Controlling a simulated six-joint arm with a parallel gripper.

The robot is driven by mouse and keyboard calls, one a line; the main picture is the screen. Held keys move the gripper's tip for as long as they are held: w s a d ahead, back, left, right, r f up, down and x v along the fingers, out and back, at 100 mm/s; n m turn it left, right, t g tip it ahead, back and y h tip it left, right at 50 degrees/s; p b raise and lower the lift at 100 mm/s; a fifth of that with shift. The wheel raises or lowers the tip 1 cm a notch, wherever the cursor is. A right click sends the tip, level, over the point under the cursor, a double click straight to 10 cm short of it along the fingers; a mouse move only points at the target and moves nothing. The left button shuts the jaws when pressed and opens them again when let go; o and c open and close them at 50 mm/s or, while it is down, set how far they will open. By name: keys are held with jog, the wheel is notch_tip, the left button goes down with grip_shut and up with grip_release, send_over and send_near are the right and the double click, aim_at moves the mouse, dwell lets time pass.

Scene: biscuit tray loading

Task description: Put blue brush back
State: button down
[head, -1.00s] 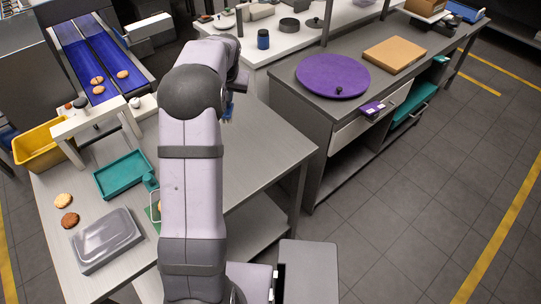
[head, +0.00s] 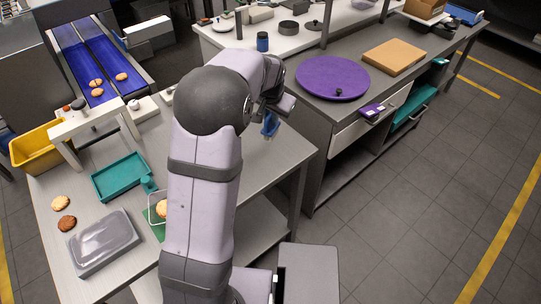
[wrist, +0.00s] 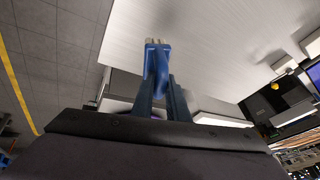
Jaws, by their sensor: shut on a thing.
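The blue brush (head: 269,127) is held by my gripper (head: 271,112) above the right part of the grey worktable (head: 250,160), near its right edge. In the wrist view the blue brush (wrist: 157,60) sits between the two dark fingers of my gripper (wrist: 160,82), with its pale bristle end pointing away from me. My gripper is shut on it. I cannot tell how high the brush is above the table. My arm hides part of the worktable in the head view.
A teal tray (head: 121,193), a lidded grey box (head: 102,257) and two biscuits (head: 59,202) lie on the table's left. A yellow bin (head: 35,149) stands behind. The counter with a purple disc (head: 332,78) stands to the right. The table around the brush looks clear.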

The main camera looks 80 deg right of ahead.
aim_at(270, 132)
jog(key=shift+f+p, duration=1.4)
jog(key=shift+f, duration=3.55)
jog(key=shift+f, duration=0.15)
jog(key=c, duration=1.7)
grip_release()
jog(key=shift+c, duration=0.2)
jog(key=shift+v, duration=0.75)
jog(key=b+v, duration=0.2)
jog(key=v, duration=0.8)
jog(key=shift+a+r+b, duration=0.1)
jog(key=shift+r+b, duration=0.25)
jog(key=shift+b, duration=0.05)
